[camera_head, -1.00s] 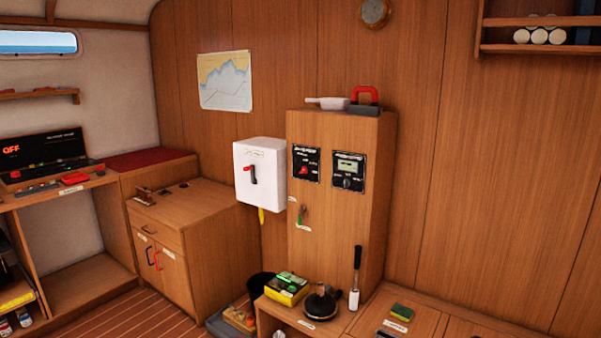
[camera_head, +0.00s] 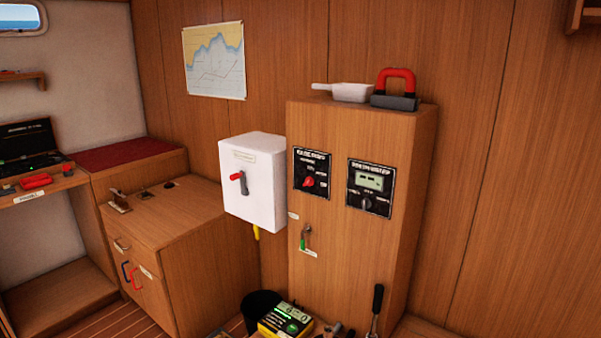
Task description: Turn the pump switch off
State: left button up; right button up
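A black panel (camera_head: 311,174) with small white lettering is on the front of the wooden cabinet (camera_head: 345,250). It carries a red knob (camera_head: 308,182), which looks like the pump switch; the lettering is too small to read surely. To its right is a second black panel (camera_head: 383,178) with a pale display (camera_head: 369,181) and a black knob (camera_head: 366,202). A white box (camera_head: 262,190) left of the cabinet has a grey lever with a red part (camera_head: 240,180). Neither of my grippers is in view.
A white scoop-like thing (camera_head: 343,92) and a red-handled tool (camera_head: 395,82) lie on top of the cabinet. A low wooden locker (camera_head: 180,220) stands at the left.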

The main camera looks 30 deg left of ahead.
aim_at(309, 182)
jog(key=i+j, duration=0.65)
jog(key=i, duration=0.2)
jog(key=j+u, duration=0.05)
